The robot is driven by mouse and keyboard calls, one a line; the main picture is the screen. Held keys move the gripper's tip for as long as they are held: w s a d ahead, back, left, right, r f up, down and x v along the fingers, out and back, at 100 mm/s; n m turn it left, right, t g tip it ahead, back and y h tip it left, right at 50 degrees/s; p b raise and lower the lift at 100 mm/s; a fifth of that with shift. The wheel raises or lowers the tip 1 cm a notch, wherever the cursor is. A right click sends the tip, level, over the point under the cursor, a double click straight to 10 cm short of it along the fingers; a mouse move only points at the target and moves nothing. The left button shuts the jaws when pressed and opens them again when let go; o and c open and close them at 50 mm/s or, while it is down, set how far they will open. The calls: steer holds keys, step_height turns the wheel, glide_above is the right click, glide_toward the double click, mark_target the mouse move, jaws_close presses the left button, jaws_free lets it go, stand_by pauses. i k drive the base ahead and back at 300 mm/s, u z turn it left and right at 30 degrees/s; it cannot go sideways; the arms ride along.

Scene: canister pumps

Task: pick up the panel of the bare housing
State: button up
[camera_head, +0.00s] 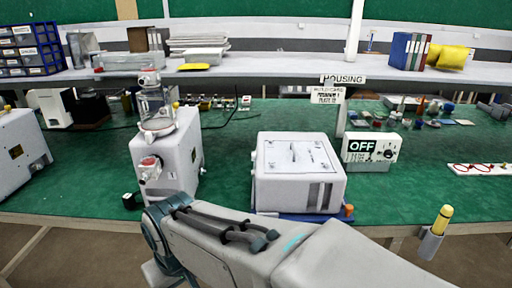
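A white box-like housing (265,190) stands on the green bench near the middle, with no canister on it. A pale flat panel (300,155) with dark marks and small fastener-like dots covers its top. I cannot tell whether this panel is loose. Dark upright slots show at the housing's front right. My arm crosses the bottom of the view in front of the housing, and its links hide part of the bench edge. My gripper is not visible.
A second white unit (180,150) with a clear canister (157,108) stands left of the housing. An OFF control box (372,148) and a HOUSING sign (343,78) are behind right. A yellow-handled tool (441,220) hangs at the front edge. Green bench (230,155) lies bare between the units.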

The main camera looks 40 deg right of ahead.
mark_target(308, 157)
steer(key=z, duration=0.65)
steer(key=i, duration=0.65)
steer(key=z, duration=0.75)
